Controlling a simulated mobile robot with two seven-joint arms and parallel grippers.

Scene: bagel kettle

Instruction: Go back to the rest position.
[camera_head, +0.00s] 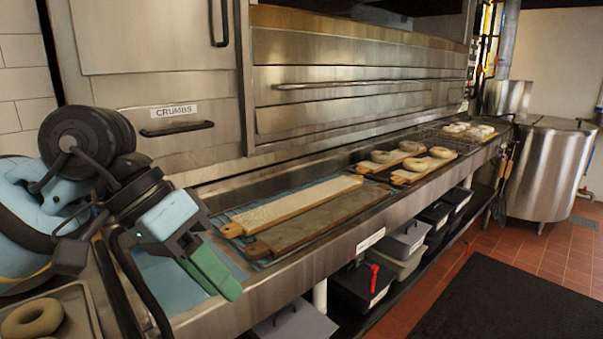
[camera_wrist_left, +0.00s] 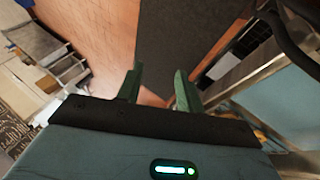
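My left gripper (camera_head: 212,272) hangs in the air at the left of the head view, above the near end of the metal counter. In the left wrist view, its two green fingers (camera_wrist_left: 158,86) stand apart with nothing between them, over the floor. A bagel (camera_head: 32,318) lies on a metal tray (camera_head: 80,300) at the lower left, below and apart from the gripper. My right gripper is not in view.
Two long boards (camera_head: 305,203) lie empty on the counter (camera_head: 340,236). Farther along are boards with several bagels (camera_head: 415,164). A steel oven (camera_head: 340,85) stands behind. Grey and black bins sit below the counter. A kettle (camera_head: 548,170) stands at the far right. A black mat (camera_head: 500,305) covers the floor.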

